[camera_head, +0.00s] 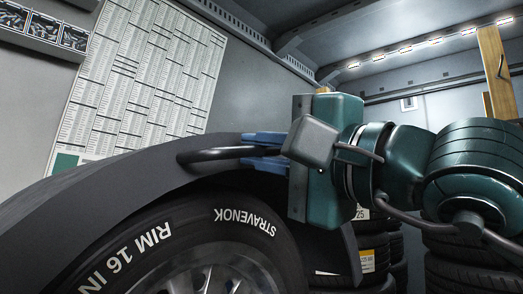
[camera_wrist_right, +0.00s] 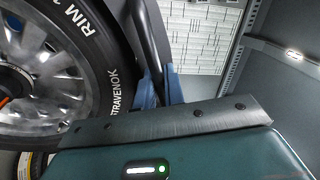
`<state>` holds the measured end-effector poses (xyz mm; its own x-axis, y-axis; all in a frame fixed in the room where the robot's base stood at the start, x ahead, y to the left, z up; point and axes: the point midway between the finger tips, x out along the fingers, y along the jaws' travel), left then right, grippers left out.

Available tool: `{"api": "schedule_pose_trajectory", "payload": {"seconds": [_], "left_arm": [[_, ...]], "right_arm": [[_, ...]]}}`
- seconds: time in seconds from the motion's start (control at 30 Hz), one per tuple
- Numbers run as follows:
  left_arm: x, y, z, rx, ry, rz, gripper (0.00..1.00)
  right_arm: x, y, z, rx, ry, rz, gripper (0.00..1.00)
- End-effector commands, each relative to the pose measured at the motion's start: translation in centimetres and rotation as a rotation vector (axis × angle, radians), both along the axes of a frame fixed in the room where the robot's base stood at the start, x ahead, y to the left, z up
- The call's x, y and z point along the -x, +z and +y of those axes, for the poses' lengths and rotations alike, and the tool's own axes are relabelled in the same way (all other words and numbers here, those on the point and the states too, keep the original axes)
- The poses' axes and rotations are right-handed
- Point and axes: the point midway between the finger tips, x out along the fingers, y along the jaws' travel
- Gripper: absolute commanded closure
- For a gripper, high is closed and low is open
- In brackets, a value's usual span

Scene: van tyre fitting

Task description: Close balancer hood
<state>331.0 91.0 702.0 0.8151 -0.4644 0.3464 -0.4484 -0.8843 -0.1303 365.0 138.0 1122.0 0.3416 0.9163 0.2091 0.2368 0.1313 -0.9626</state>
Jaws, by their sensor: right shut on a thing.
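The balancer hood (camera_head: 110,185) is a dark grey curved cover arching over a mounted wheel in the head view. Its black bar handle (camera_head: 212,154) sticks out from the upper part of the hood; the handle also shows in the right wrist view (camera_wrist_right: 149,40). My right gripper (camera_head: 262,150) comes in from the right, and its blue fingers are shut on the handle. The fingers also show in the right wrist view (camera_wrist_right: 158,88), one on each side of the handle's end. My left gripper is not in view.
A tyre on a silver rim (camera_head: 205,235), marked STRAVENOK, sits under the hood; it fills the left of the right wrist view (camera_wrist_right: 90,90). A printed chart (camera_head: 145,75) hangs on the wall behind. Stacked tyres (camera_head: 375,250) stand at the lower right, beyond my arm.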

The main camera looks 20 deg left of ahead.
Motion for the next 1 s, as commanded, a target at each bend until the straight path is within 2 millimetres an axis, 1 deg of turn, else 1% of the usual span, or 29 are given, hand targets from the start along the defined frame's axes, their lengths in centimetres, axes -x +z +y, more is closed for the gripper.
{"api": "schedule_pose_trajectory", "payload": {"seconds": [0.03, 0.07, 0.1, 0.3, 0.73, 0.87, 1.0], "left_arm": [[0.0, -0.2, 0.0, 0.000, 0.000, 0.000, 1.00], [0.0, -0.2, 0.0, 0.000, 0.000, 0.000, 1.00], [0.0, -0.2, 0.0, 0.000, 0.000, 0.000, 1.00], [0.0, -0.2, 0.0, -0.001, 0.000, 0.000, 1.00], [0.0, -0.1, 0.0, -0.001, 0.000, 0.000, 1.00], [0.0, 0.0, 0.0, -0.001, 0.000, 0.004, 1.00], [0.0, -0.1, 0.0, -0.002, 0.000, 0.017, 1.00]], "right_arm": [[0.4, -1.3, 0.5, 0.025, 0.011, 0.008, 1.00], [0.4, -1.3, 0.5, 0.026, 0.011, 0.008, 1.00], [0.4, -1.3, 0.5, 0.027, 0.011, 0.010, 0.87], [0.4, -1.2, 0.5, 0.024, 0.011, 0.009, 0.70], [0.3, -0.8, 0.0, 0.015, 0.006, 0.005, 0.70], [0.8, -1.0, -1.4, 0.013, 0.006, 0.003, 0.70], [1.7, -1.6, -4.1, 0.014, 0.004, 0.004, 0.70]]}}
